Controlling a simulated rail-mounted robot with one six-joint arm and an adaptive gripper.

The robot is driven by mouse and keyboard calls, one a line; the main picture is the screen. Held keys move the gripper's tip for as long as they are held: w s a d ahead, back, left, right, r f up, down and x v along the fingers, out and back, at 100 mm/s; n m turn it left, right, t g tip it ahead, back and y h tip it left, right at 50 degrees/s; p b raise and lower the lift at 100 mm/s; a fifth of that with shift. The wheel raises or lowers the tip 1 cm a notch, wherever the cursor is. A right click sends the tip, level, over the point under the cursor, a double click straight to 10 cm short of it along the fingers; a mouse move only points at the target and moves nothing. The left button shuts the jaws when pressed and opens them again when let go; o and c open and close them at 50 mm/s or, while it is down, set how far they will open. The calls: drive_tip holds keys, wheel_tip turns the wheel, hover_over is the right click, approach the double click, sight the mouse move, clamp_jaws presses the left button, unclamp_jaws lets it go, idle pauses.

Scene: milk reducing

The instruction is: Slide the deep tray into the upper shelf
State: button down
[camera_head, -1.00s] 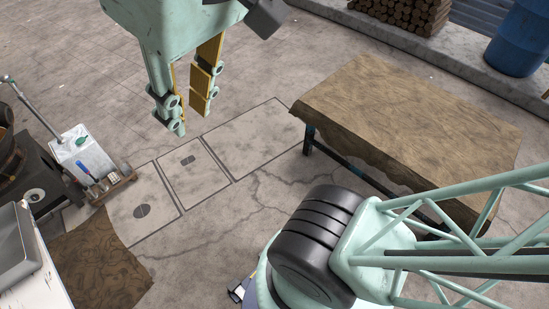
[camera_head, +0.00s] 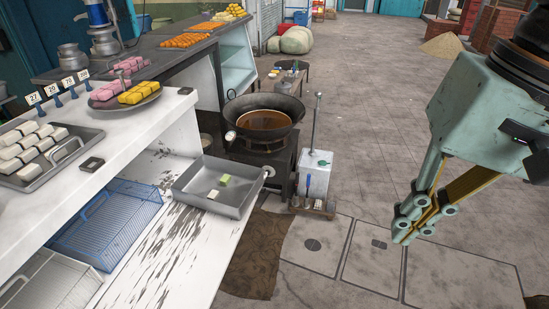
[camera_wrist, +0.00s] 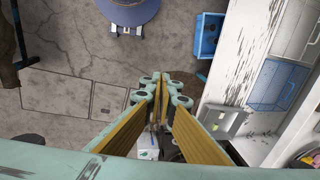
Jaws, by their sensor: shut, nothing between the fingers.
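The deep tray (camera_head: 213,203) is a grey metal pan with a small green block and small white pieces in it. It sits near the far right corner of the lower white shelf (camera_head: 180,262), in the head view. The upper white shelf (camera_head: 148,128) lies above and to the left of it. My gripper (camera_head: 404,232) hangs in the air to the right, well apart from the tray, over the paved floor. It is shut and empty; its fingertips meet in the wrist view (camera_wrist: 162,84). The tray also shows there (camera_wrist: 209,111), right of the fingers.
A flat tray of white sweets (camera_head: 32,178) and a plate of pink and yellow sweets (camera_head: 124,107) stand on the upper shelf. A blue wire basket (camera_head: 105,225) sits below. A wok (camera_head: 264,107) stands behind the tray.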

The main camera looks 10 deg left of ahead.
sight(254, 190)
drive_tip(key=w+a+f+m+g+y, duration=0.25)
drive_tip(key=w+a+f, duration=0.25)
drive_tip(key=w, duration=0.3)
drive_tip(key=w+a+f+m+g+y+p, duration=0.1)
drive_tip(key=w+a+f+m+y, duration=0.3)
drive_tip(key=w, duration=0.5)
drive_tip(key=w+a+f+m+g+y, duration=0.2)
drive_tip(key=w+a+f+y, duration=0.25)
drive_tip(key=w+a, duration=0.3)
drive_tip(key=w+f+m+t+y, duration=0.1)
drive_tip(key=w+f+m+t, duration=0.1)
drive_tip(key=w+f, duration=0.4)
drive_tip(key=w+f+m+t+y, duration=0.2)
drive_tip(key=w+f, duration=0.4)
drive_tip(key=f, duration=0.6)
drive_tip(key=w+f+m+t+y, duration=0.1)
drive_tip(key=w+f+m+t, duration=0.2)
drive_tip(key=f, duration=0.6)
drive_tip(key=w+d+m, duration=0.1)
drive_tip(key=w+m, duration=0.1)
drive_tip(key=w, duration=0.1)
drive_tip(key=shift+m+y+p, duration=0.3)
drive_tip(key=shift+m+p, duration=0.05)
drive_tip(key=shift+a, duration=0.15)
